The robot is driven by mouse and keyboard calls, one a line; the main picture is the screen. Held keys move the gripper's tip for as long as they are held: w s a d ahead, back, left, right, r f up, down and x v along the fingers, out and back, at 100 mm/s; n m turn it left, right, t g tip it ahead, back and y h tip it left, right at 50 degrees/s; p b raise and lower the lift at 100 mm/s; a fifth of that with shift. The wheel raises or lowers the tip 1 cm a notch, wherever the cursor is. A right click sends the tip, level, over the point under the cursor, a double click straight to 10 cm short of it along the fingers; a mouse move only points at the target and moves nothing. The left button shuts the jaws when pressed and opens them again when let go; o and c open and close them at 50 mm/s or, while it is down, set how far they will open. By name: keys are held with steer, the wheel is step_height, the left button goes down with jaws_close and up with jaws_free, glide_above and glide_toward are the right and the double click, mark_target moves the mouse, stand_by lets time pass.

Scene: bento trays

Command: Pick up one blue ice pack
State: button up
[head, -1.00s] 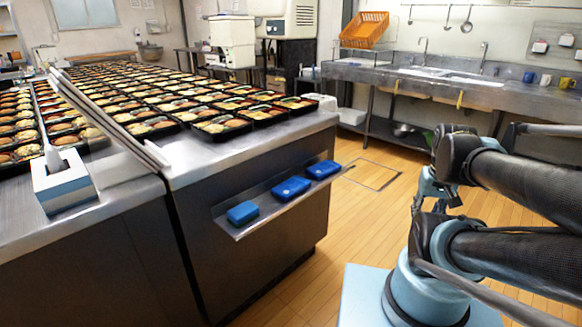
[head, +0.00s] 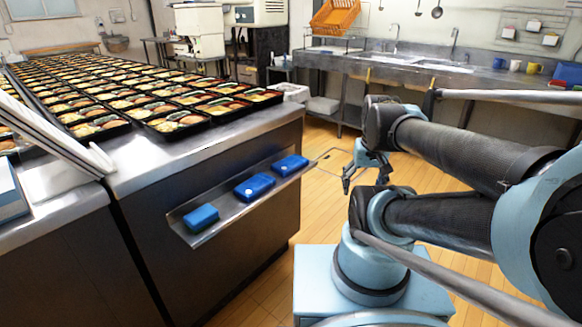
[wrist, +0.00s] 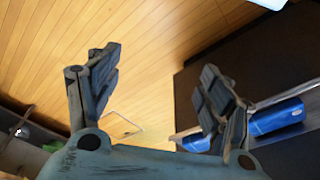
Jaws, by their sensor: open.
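Three blue ice packs lie in a row on a narrow metal shelf (head: 222,216) on the side of the steel counter: a near one (head: 201,218), a middle one (head: 254,187) and a far one (head: 290,165). My gripper (head: 349,181) is open and empty, to the right of the shelf and apart from it, partly hidden by my arm. In the wrist view my gripper (wrist: 155,85) has its two fingers spread wide over the wooden floor. A blue ice pack (wrist: 277,118) shows beyond the right finger, and a blue patch shows behind that finger.
The counter top (head: 150,160) carries many filled bento trays (head: 178,121). A sink bench (head: 400,66) with cups stands along the back wall, an orange basket (head: 335,17) above it. Wooden floor (head: 320,140) is clear between counter and bench.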

steer(key=w+a+r+m+g+y, duration=0.1)
steer(key=w+a+r+m, duration=0.2)
steer(key=w, duration=0.7)
steer(key=w+a+r+m+g+y, duration=0.1)
steer(key=w+a+r+m+g, duration=0.2)
steer(key=w, duration=0.8)
steer(key=w+a+f, duration=0.3)
steer(key=w, duration=0.8)
steer(key=w+a+f+m+g+y, duration=0.1)
steer(key=w+a+f+m+g, duration=0.2)
steer(key=w+f, duration=0.5)
steer(key=t, duration=0.1)
glide_above(291, 162)
steer(key=w+d, duration=0.2)
steer(key=shift+w+a, duration=0.15)
steer(key=shift+x, duration=2.65)
steer(key=shift+a, duration=0.15)
steer(key=c, duration=0.9)
